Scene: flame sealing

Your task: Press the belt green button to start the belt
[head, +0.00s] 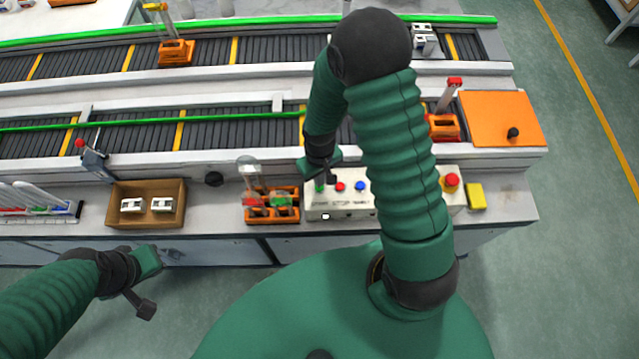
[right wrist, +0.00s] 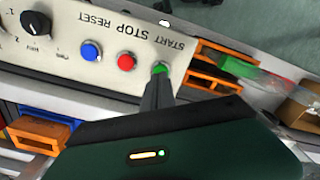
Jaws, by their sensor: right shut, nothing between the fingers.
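The green START button (right wrist: 159,68) sits on a pale control box (head: 340,205), beside a red STOP button (right wrist: 126,62) and a blue RESET button (right wrist: 91,51). My right gripper (head: 325,183) is over the green button (head: 319,187) in the head view. In the right wrist view its shut fingers (right wrist: 158,88) reach the near edge of the green button; I cannot tell whether they press it. Nothing is between the fingers. My left gripper (head: 150,285) is off the bench's front edge at the lower left, its fingers apart and empty.
An orange rack (head: 272,215) with glassware stands just left of the control box. A cardboard box (head: 146,218) holds white parts. A red knob (head: 451,181) sits at the box's right end, next to a yellow block (head: 476,196). Conveyor belts (head: 230,135) run behind.

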